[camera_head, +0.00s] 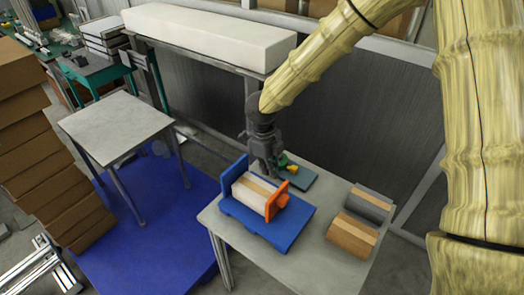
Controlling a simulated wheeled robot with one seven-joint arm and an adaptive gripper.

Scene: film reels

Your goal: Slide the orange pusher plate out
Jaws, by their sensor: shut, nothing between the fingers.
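The orange pusher plate (276,200) stands upright at the right end of a blue cradle (265,229) on the grey table. A white and tan film reel (252,195) lies in the cradle between the blue end wall (232,176) and the pusher plate. An orange knob shows on the plate's right side. My gripper (270,179) points down behind the reel, close to the plate's far edge, with its fingers shut and empty. Its fingertips are partly hidden, and I cannot tell whether they touch the plate or reel.
A small teal base with a yellow-green part (289,168) lies behind the cradle. A grey reel (367,203) and a brown reel (350,236) lie on the table's right. The table's front corner (300,275) is clear. Stacked cardboard boxes (40,150) stand far left.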

